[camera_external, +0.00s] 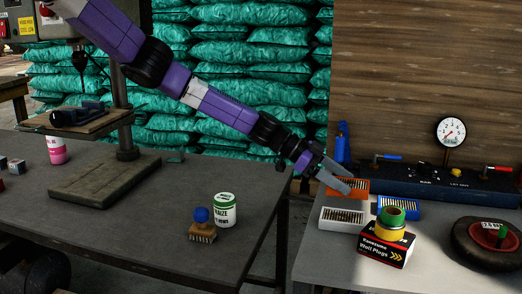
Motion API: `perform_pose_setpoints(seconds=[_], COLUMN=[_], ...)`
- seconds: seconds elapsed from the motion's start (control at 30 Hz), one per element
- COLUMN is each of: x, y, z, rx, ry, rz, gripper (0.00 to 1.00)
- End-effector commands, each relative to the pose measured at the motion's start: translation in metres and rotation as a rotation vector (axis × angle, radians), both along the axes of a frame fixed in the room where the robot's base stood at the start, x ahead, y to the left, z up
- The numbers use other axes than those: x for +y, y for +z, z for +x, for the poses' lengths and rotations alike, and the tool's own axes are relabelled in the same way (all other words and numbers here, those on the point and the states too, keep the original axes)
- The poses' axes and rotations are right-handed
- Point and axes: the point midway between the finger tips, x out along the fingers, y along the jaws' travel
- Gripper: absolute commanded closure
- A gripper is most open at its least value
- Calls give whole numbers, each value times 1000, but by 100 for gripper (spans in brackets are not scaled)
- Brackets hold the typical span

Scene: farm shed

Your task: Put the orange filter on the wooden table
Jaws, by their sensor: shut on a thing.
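The orange filter (381,187) is a flat rectangular frame with a pale slatted face, at the back left of the light-topped bench (318,262) on the right. A table with a brown wooden-looking top (10,86) shows only partly at the far left edge, behind the dark workbench (130,232).
A white filter (341,218) and a blue filter (399,209) lie close by. A wall plugs box (386,246) bears yellow and green rolls (391,222). A wheel (488,243) and a gauge panel (430,185) stand right. The dark workbench holds a can (225,211), brush (202,229) and drill stand (124,130).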

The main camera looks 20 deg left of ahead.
Motion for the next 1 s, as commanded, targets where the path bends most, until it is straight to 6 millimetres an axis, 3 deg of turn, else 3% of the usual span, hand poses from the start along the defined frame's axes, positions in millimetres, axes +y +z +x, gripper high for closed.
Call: perform_pose_setpoints(seconds=[0.3, 0.8, 0.83, 0.9, 1.0], x=[0, 0, 0, 0, 0], y=[-39, -45, -43, -43, -43], z=[0, 0, 0, 0, 0], rx=[1, 2, 2, 1, 1], ry=[2, 1, 1, 0, 0], rz=[0, -1, -1, -1, -1], gripper=[89, 89, 35, 21, 18])
